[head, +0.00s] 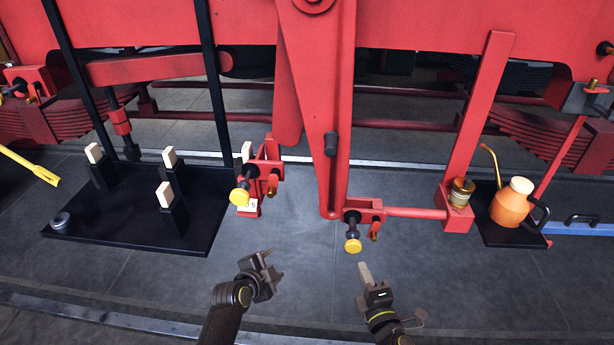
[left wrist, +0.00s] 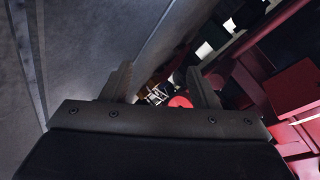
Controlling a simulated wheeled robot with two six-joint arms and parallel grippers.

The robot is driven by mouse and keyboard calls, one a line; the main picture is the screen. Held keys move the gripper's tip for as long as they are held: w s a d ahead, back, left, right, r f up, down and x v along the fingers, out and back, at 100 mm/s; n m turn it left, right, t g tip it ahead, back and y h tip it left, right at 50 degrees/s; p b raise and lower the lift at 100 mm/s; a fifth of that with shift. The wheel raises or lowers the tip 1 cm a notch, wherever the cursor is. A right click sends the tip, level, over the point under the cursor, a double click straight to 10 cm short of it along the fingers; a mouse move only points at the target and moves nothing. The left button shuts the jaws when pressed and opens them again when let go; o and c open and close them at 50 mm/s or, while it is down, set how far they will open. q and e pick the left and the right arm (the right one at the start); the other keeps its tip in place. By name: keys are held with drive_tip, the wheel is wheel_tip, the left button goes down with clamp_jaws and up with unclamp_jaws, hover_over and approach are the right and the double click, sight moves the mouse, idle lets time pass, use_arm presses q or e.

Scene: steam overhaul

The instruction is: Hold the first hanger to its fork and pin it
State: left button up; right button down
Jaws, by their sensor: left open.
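My left gripper (head: 268,268) is open and empty over the floor, below a red forked bracket (head: 268,172) with a brass-knobbed pin (head: 240,196) and a numbered tag. Its two fingers (left wrist: 165,85) also show apart in the left wrist view, with nothing clearly between them. My right gripper (head: 367,276) points up below a second red bracket (head: 368,210) with another brass-knobbed pin (head: 353,243); its fingers overlap, so its opening is unclear. A long red hanging bar (head: 335,110) reaches down beside this second bracket. I cannot tell which part is the first hanger.
A black tray (head: 125,235) at left carries several posts with cream pads and a small grey round part (head: 60,221). An orange oil can (head: 511,203) stands on a dark tray at right. Red rods and beams fill the back. The front floor is mostly clear.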

use_arm(q)
drive_tip(key=w+d+r+m+t+h, duration=0.1)
drive_tip(key=w+d+r+m, duration=0.1)
drive_tip(key=r, duration=0.6)
drive_tip(key=w+d+r+m+t+h, duration=0.1)
drive_tip(key=w+d+r+m, duration=0.15)
drive_tip(key=r, duration=0.45)
drive_tip(key=m+t+h, duration=0.2)
drive_tip(key=m+h, duration=0.2)
drive_tip(key=m, duration=0.2)
approach(331, 147)
drive_tip(key=w+f, duration=0.2)
drive_tip(key=w, duration=0.1)
drive_tip(key=shift+r+x, duration=0.15)
drive_tip(key=shift+x, duration=2.2)
drive_tip(key=shift+r+x, duration=0.15)
drive_tip(key=shift+x, duration=2.25)
drive_tip(key=shift+s+d+n, duration=0.1)
drive_tip(key=shift+n, duration=0.15)
drive_tip(key=shift+c, duration=0.3)
clamp_jaws()
drive_tip(key=shift+f, duration=0.1)
